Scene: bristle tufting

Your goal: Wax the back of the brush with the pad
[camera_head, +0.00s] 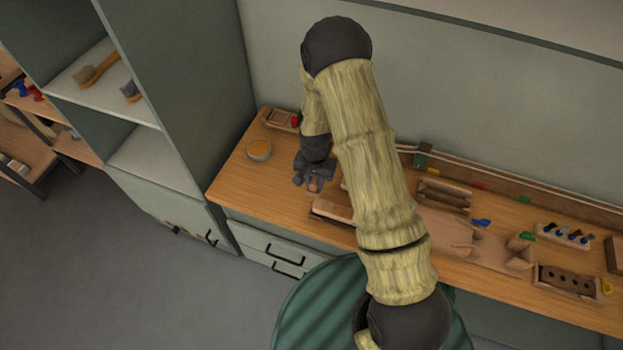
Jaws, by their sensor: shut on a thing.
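My gripper (312,182) is shut on a small brownish thing, which looks like the pad (315,186); the fingers hide most of it. The gripper is above the left part of the workbench, just left of a long brown wooden piece (331,209). That piece may be the brush or its holder; my arm hides its right end, and I cannot tell whether the pad touches it. A round tin with a yellowish top (259,150), perhaps the wax, stands on the bench left of the gripper.
The wooden workbench (235,180) runs along the wall. A small tray with a red item (283,119) is at its back left. Wooden trays (443,195), a rack of blue and dark pegs (565,236) and a holed block (571,279) stand right. Shelves (100,80) hold brushes.

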